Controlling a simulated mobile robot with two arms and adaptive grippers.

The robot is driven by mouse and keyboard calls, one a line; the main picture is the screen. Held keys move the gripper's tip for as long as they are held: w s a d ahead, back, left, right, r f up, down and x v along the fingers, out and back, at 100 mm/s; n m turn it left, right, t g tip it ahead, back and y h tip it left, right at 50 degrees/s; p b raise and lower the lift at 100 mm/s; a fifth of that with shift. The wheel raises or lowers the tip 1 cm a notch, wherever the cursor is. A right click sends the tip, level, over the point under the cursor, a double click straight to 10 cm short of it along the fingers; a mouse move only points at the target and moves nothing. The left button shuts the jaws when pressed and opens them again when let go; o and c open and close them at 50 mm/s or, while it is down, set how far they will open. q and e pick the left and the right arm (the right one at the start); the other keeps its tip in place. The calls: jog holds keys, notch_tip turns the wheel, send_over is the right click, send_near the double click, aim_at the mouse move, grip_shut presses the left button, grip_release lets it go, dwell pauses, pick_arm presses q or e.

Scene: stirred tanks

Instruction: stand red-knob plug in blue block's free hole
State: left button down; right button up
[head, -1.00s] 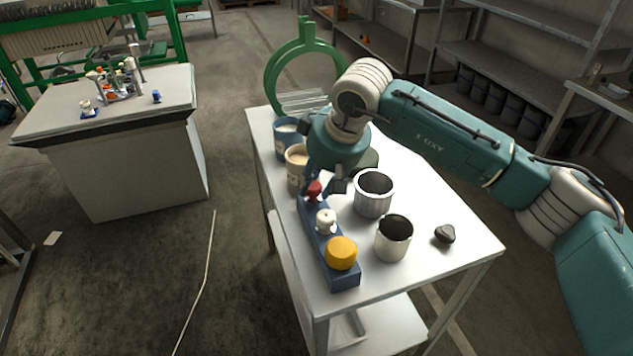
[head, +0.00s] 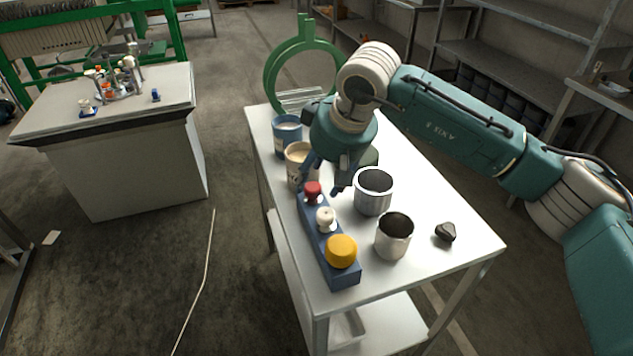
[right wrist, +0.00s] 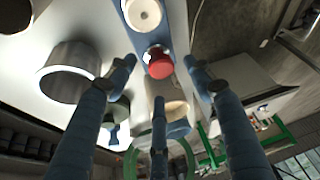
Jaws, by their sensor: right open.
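The blue block (head: 336,267) lies along the left edge of the white table. The red-knob plug (head: 313,191) stands upright at the block's far end; in the right wrist view its red knob (right wrist: 159,64) shows between my fingers. A white-knob plug (head: 325,219) stands in the middle of the block and a yellow-knob plug (head: 341,251) at its near end. No free hole can be made out. My right gripper (head: 322,188) is open, its fingers apart on either side of the red knob and clear of it. My left gripper is not in view.
Two steel cups (head: 373,191) (head: 393,236) stand right of the block, and a dark stone-like piece (head: 445,232) lies farther right. A beige-filled cup (head: 299,165) and a blue cup (head: 287,135) stand beyond the block. A green ring stand (head: 305,62) is behind them.

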jog(key=v, duration=0.9)
jog(key=shift+r, duration=0.2)
jog(key=shift+s, duration=0.1)
